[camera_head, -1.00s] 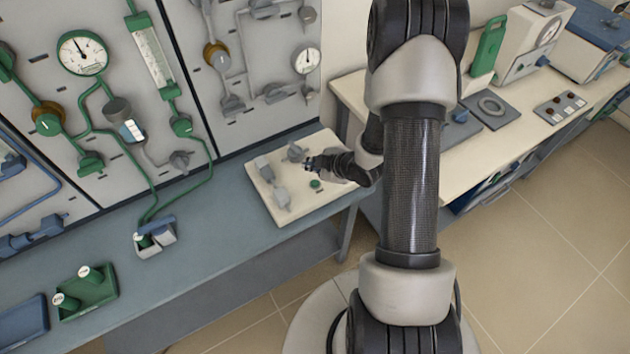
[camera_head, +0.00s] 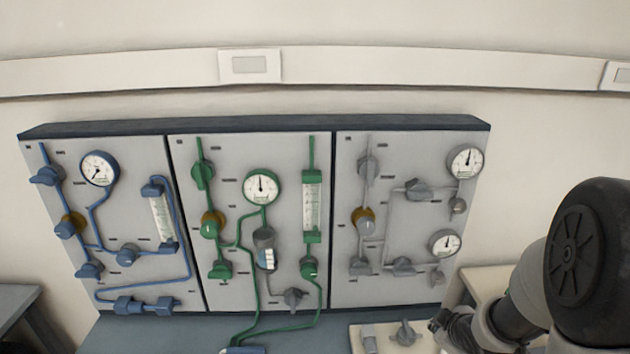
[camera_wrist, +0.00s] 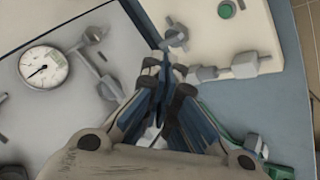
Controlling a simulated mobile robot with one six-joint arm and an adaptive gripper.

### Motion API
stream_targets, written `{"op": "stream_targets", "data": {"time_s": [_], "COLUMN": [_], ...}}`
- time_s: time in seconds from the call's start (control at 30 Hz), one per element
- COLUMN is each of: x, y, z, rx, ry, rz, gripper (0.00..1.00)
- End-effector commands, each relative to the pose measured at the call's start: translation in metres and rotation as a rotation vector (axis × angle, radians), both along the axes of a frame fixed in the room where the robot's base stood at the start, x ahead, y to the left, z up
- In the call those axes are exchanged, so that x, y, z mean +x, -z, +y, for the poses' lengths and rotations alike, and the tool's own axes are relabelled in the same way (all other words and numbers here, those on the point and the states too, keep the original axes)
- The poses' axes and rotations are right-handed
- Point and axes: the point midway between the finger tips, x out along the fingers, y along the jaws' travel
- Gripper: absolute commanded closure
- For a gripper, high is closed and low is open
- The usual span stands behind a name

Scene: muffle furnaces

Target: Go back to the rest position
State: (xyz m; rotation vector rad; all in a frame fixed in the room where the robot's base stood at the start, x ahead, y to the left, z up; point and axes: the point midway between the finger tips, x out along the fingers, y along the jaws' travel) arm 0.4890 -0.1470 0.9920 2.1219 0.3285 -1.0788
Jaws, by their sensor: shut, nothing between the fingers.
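My gripper (camera_wrist: 172,68) is shut and empty in the wrist view, its two fingers together. It points down toward a cream block (camera_wrist: 220,32) that carries grey fittings and a green button. A grey knob (camera_wrist: 176,36) on the block lies just past the fingertips in the picture; I cannot tell the gap. In the head view my gripper (camera_head: 440,322) is at the lower right, beside the cream block (camera_head: 370,345), and partly hidden by the picture's edge and my arm.
Three wall panels stand behind the bench: blue piping (camera_head: 128,220), green piping (camera_head: 262,215) and grey piping (camera_head: 405,215), with gauges and valves. The grey-blue bench top (camera_head: 150,335) runs below. A cream bench (camera_head: 485,280) is at the right, partly behind my arm.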

Motion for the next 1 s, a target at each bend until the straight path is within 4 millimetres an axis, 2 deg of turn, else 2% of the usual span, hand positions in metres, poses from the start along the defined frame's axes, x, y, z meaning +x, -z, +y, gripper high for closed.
{"op": "stream_targets", "data": {"time_s": [0.03, 0.1, 0.27, 0.4, 0.53, 0.7, 0.83, 1.0], "x": [-0.006, -0.020, -0.066, -0.117, -0.169, -0.224, -0.244, -0.250], "y": [-0.027, -0.056, -0.111, -0.145, -0.165, -0.174, -0.176, -0.176], "z": [0.005, 0.012, 0.038, 0.069, 0.101, 0.133, 0.145, 0.148], "rx": [-0.001, 0.015, 0.091, 0.198, 0.312, 0.426, 0.468, 0.477], "ry": [0.051, 0.132, 0.311, 0.445, 0.538, 0.605, 0.624, 0.631], "rz": [-0.002, 0.010, 0.034, 0.062, 0.105, 0.170, 0.201, 0.212], "gripper": [1.00, 1.00, 1.00, 1.00, 1.00, 1.00, 1.00, 1.00]}}
